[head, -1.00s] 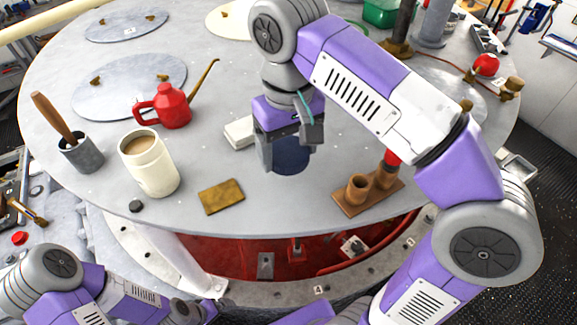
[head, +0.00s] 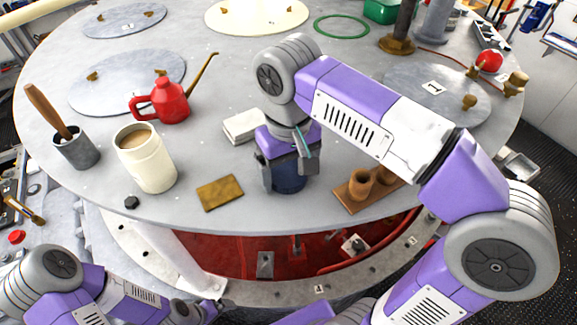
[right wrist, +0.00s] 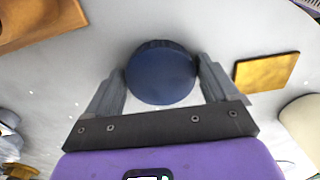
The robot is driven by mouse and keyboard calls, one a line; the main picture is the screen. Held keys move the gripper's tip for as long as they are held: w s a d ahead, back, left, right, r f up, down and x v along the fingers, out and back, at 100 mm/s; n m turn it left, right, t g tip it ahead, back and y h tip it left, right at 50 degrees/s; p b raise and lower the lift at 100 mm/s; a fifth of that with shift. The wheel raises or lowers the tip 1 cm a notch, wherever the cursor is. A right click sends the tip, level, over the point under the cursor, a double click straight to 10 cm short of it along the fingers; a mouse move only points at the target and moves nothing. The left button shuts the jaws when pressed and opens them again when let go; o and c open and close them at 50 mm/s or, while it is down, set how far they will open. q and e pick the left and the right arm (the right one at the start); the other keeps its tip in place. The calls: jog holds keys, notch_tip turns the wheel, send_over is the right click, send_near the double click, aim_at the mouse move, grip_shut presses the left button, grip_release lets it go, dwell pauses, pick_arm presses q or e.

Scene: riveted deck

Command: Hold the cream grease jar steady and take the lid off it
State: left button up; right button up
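The cream grease jar (head: 151,173) stands upright on the round grey deck at the left. Its mouth is open and shows tan grease. The dark blue lid (head: 289,181) is off the jar, to its right, between the fingers of my right gripper (head: 288,182). In the right wrist view the lid (right wrist: 161,76) shows as a blue disc with a ribbed edge, a finger close against each side. I cannot tell whether it touches the deck. My left arm is at the lower left, away from the jar; its gripper is not visible.
A brown pad (head: 220,193) lies between jar and lid. A wooden block with cups (head: 366,190) is right of the lid, a white block (head: 240,126) behind it. A red oil can (head: 165,103) and a grey pot (head: 76,150) stand near the jar; a black nut (head: 131,202) lies before it.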

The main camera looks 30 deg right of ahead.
aim_at(288, 172)
jog(key=shift+o, duration=0.8)
jog(key=shift+r, duration=0.15)
notch_tip(288, 172, up, 12)
jog(key=p, duration=0.3)
